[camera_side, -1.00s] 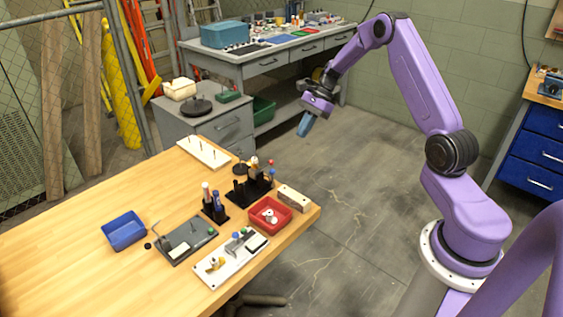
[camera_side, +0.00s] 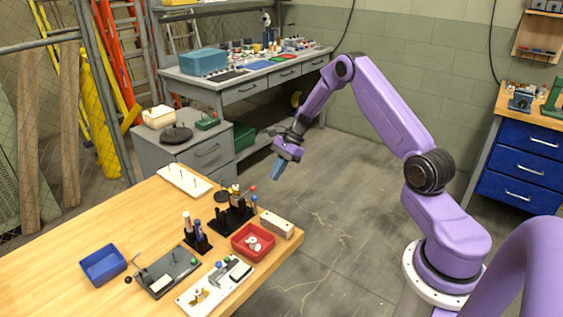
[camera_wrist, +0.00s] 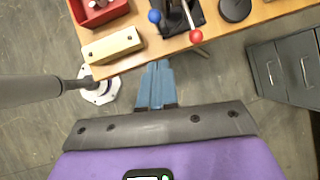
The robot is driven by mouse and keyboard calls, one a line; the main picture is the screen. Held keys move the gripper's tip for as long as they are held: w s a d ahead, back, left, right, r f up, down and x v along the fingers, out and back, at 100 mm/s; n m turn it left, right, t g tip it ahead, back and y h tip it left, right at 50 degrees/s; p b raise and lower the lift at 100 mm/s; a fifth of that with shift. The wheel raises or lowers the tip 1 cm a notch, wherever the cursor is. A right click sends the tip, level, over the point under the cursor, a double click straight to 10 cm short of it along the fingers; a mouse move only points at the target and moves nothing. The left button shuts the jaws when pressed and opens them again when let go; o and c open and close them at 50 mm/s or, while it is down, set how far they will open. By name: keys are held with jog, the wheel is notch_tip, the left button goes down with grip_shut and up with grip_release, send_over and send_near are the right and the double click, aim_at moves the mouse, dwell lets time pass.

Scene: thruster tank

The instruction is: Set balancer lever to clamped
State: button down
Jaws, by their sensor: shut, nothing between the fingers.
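My gripper (camera_side: 276,173) is shut and empty, with blue fingers pointing down, past the far right edge of the wooden table. The wrist view shows its fingers (camera_wrist: 157,84) together, over the floor beside the table edge. Two ball-ended levers stand near that edge: a red knob (camera_wrist: 196,37) and a blue knob (camera_wrist: 154,16). They rise by a black stand (camera_side: 231,217) in the side view. A grey plate (camera_side: 167,272) nearer the front carries a thin upright rod and a green knob. I cannot tell which of these is the balancer lever. Nothing touches my gripper.
A red bin (camera_side: 253,242) and a cream block (camera_side: 276,224) sit near the table's right edge. A white plate with fittings (camera_side: 215,288), a blue bin (camera_side: 103,265) and a pegged white board (camera_side: 184,181) share the table. Open floor lies right of it.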

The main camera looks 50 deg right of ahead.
jog(key=w+a+f, duration=0.1)
jog(key=a+f, duration=0.2)
jog(key=a, duration=0.2)
jog(key=shift+a+f, duration=0.3)
jog(key=shift+w+a+r, duration=0.1)
jog(key=shift+w, duration=0.05)
